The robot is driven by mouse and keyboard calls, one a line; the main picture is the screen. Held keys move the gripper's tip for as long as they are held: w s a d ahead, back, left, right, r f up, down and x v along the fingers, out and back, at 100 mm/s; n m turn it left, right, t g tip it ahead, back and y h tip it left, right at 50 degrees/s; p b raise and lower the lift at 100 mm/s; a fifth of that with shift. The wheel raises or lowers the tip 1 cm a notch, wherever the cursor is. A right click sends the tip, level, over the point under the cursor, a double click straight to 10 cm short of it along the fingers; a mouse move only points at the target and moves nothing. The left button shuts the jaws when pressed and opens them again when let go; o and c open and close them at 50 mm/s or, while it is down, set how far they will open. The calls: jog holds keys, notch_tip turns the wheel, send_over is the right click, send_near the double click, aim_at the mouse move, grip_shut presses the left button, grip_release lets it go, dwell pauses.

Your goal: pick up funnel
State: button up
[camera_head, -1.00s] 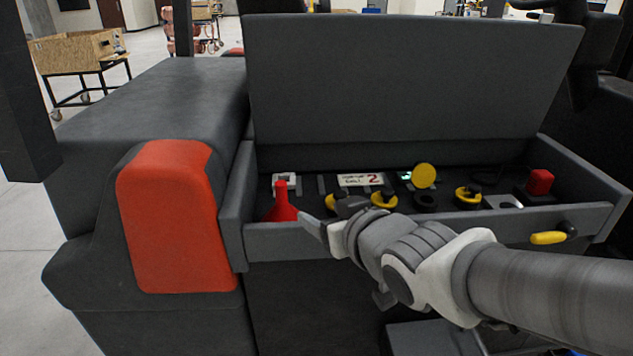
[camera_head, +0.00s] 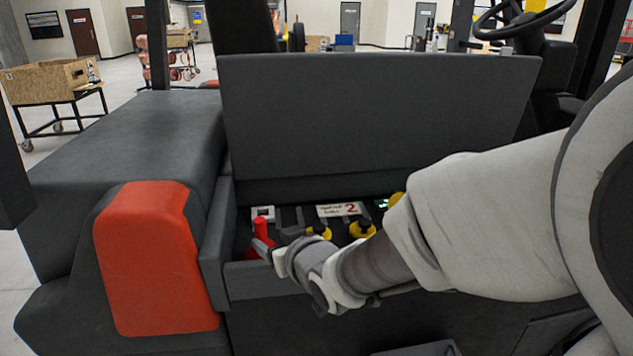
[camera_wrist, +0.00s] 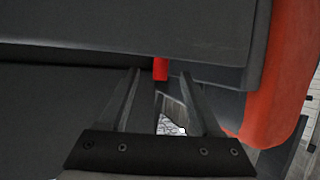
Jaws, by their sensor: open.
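The red funnel (camera_head: 261,228) stands spout up at the left end of the open compartment in the head view. Its cone is partly hidden by my gripper and the compartment's front wall. My gripper (camera_head: 264,243) is at the funnel, reaching over the front wall. In the wrist view my gripper (camera_wrist: 160,77) is open, its two fingers apart. A short red piece of the funnel (camera_wrist: 160,69) shows between the fingertips, slightly beyond them. I cannot tell whether either finger touches it.
The dark compartment has a raised lid (camera_head: 370,120) behind it and a front wall (camera_head: 250,283). Yellow-and-black caps (camera_head: 362,230) and a white label with a red 2 (camera_head: 340,210) lie to the right. A red-orange panel (camera_head: 150,260) is at the left.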

aim_at(263, 235)
jog(key=shift+x, duration=4.1)
jog(key=shift+s+f, duration=0.1)
jog(key=shift+f, duration=0.05)
grip_shut()
